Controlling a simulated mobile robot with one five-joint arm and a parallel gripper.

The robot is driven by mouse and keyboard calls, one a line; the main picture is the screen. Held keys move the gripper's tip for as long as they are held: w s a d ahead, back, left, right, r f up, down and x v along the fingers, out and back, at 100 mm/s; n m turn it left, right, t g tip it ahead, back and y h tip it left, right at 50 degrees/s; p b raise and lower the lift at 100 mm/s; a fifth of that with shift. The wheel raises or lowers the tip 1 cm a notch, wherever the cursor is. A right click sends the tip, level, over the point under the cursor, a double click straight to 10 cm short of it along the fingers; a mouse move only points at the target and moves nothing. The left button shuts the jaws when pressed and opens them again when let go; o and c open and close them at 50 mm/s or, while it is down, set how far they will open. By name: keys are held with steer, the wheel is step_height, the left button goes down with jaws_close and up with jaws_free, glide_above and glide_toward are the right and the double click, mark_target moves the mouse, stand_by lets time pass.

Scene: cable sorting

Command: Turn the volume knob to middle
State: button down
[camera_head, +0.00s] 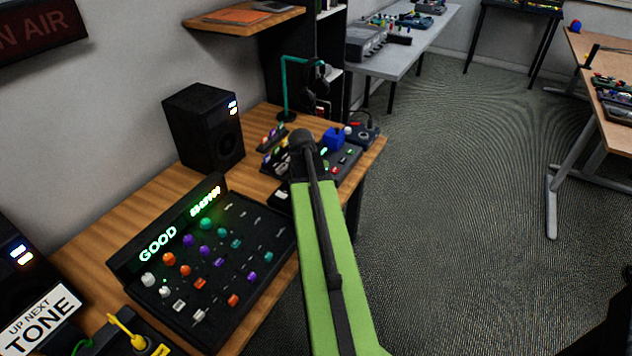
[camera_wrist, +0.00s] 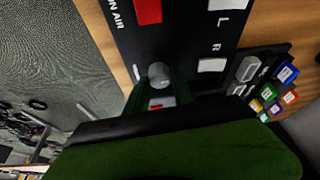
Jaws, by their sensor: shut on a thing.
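The volume knob (camera_wrist: 159,74) looks like a small grey round knob on a black control panel (camera_wrist: 185,35) in the wrist view. My gripper (camera_wrist: 158,88) has its two dark green fingers on either side of the knob and is shut on it. The knob's pointer cannot be made out. In the head view the panel (camera_head: 350,152) lies on the wooden desk at the end of my green arm, which hides the knob and the fingertips.
A big mixer (camera_head: 205,255) with coloured knobs and a lit "GOOD" display lies left of my arm. A black speaker (camera_head: 205,125) and a teal headphone stand (camera_head: 285,88) stand behind. A red button (camera_wrist: 147,10) and pale buttons (camera_wrist: 212,65) sit near the knob. The carpet at right is free.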

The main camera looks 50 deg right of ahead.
steer(key=shift+m+g, duration=0.3)
steer(key=shift+m, duration=0.3)
steer(key=c, duration=1.1)
jaws_free()
steer(key=p+v, duration=1.6)
steer(key=v, duration=0.1)
steer(key=shift+s+r, duration=0.1)
steer(key=shift+r, duration=0.1)
